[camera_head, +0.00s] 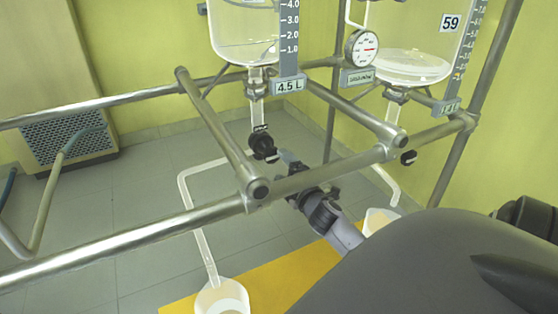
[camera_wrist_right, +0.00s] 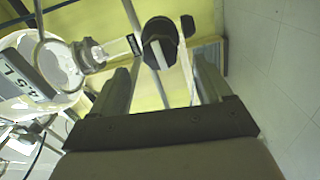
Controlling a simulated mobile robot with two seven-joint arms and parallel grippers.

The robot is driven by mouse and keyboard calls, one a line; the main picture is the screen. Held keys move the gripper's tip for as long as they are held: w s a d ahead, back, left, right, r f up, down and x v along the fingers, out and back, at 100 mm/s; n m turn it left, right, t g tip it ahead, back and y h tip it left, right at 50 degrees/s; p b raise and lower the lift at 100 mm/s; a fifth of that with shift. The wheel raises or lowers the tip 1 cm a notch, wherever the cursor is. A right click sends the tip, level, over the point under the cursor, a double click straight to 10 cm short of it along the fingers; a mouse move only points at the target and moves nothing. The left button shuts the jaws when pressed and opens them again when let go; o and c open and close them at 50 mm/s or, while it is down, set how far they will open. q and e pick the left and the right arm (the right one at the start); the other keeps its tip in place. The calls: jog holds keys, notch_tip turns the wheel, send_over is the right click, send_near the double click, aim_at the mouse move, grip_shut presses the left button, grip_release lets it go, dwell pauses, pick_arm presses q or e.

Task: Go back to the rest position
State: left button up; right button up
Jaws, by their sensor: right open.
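My right gripper (camera_head: 291,163) is in the middle of the head view, among the metal rails, just right of a black valve knob (camera_head: 263,145) under the left glass reactor (camera_head: 245,35). In the right wrist view the gripper (camera_wrist_right: 167,72) is open, with nothing between its fingers. There the black knob (camera_wrist_right: 160,43) lies just ahead of the fingertips, roughly in line with the gap. I cannot tell whether a finger touches it. My left gripper is not in view.
Metal rails (camera_head: 120,239) cross in front of and beside the gripper. A second reactor (camera_head: 405,66) with its black knob (camera_head: 408,157) is at right, near a round gauge (camera_head: 363,48). A white container (camera_head: 222,297) stands below the left outlet tube (camera_head: 206,258). Grey floor (camera_head: 135,200) is open at left.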

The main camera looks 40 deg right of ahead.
jog(key=shift+s, duration=0.25)
dwell(0.3)
